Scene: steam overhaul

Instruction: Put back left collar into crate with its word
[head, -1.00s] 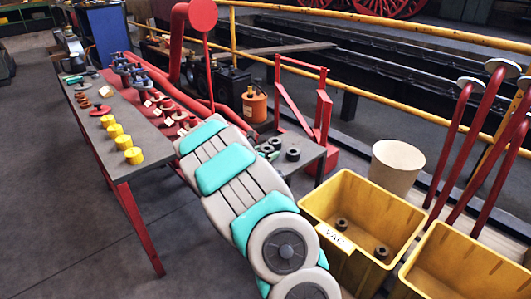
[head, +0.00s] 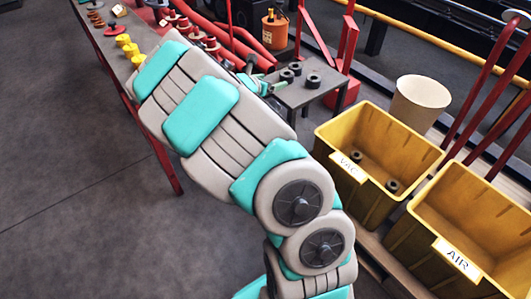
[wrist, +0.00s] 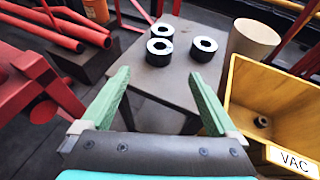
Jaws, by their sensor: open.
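Three dark ring collars stand apart on a small grey table (head: 303,96): one at the left (head: 287,75), one behind it (head: 296,68) and one at the right (head: 313,80). In the wrist view they are the near left (wrist: 160,51), back left (wrist: 163,30) and right (wrist: 204,48) collars. No word is legible on them. My gripper (wrist: 158,76) is open and empty, its green fingers pointing toward the collars from the near side. A yellow crate marked VAC (head: 400,136) holds two collars (head: 356,156). A yellow crate marked AIR (head: 405,240) stands to its right.
A cream bin (head: 420,100) stands behind the VAC crate. Red curved levers (head: 480,95) rise behind the crates. A long workbench (head: 112,55) with yellow and red parts is at the left. A red frame (head: 345,45) and orange can (head: 274,30) are behind the small table.

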